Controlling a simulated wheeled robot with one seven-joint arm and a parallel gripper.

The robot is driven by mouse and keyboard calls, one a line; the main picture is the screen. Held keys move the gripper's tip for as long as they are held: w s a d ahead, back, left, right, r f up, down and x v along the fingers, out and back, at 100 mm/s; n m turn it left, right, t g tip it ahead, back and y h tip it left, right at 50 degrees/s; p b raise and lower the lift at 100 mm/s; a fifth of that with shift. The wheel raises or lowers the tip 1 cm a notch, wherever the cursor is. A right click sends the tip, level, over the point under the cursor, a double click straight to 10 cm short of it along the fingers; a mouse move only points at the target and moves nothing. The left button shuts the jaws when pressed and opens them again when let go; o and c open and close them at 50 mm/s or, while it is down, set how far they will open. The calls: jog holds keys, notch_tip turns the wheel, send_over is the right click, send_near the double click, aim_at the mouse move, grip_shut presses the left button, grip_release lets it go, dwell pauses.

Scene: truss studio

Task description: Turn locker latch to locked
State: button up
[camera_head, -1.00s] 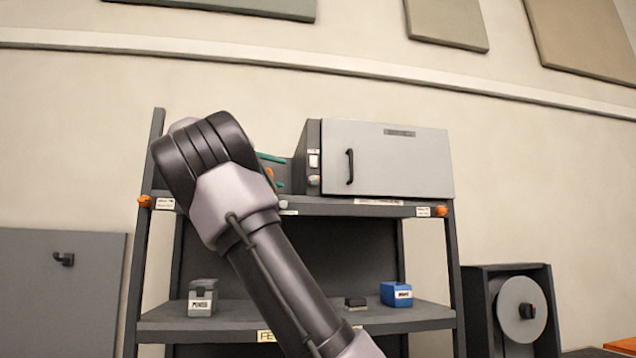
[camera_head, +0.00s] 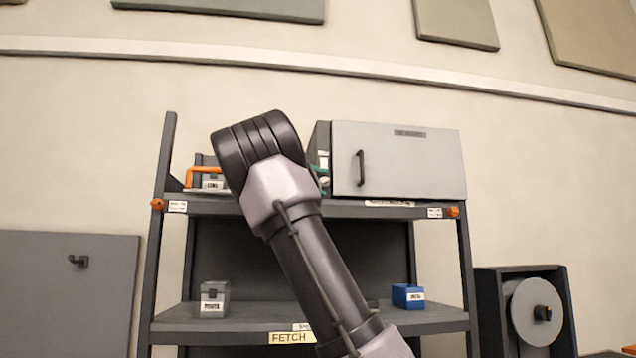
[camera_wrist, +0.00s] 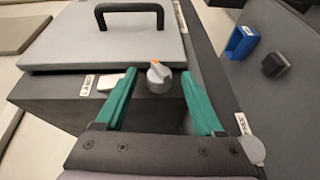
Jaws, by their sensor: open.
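The locker is a dark box with a light grey door (camera_head: 400,162) and black handle on the top shelf; its door also shows in the wrist view (camera_wrist: 110,38), closed. On the dark face beside the door is a grey round latch knob (camera_wrist: 157,80) with an orange mark near its top. My gripper (camera_wrist: 160,74) is open, its green fingers on either side of the knob. I cannot tell whether either finger touches it. In the head view my arm hides most of the gripper; a bit of green shows at the locker's left side.
A white plate (camera_wrist: 111,82) and a label sit left of the knob. An orange-handled item (camera_head: 206,179) stands left on the top shelf. A grey box (camera_head: 214,299) and a blue box (camera_head: 407,296) are on the lower shelf. A round dial (camera_head: 536,312) stands far right.

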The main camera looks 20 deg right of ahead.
grip_shut()
jog(key=shift+r, duration=0.1)
jog(key=y, duration=0.1)
jog(key=m+y, duration=0.1)
jog(key=shift+d+r+y, duration=0.1)
jog(key=shift+r+y, duration=0.15)
jog(key=shift+y, duration=0.05)
jog(key=shift+d+r+m+y, duration=0.1)
jog(key=shift+r+m+y, duration=0.1)
jog(key=shift+y, duration=0.45)
jog(key=shift+r+m+y, duration=0.1)
jog(key=shift+m+y, duration=0.1)
jog(key=shift+y, duration=0.45)
grip_release()
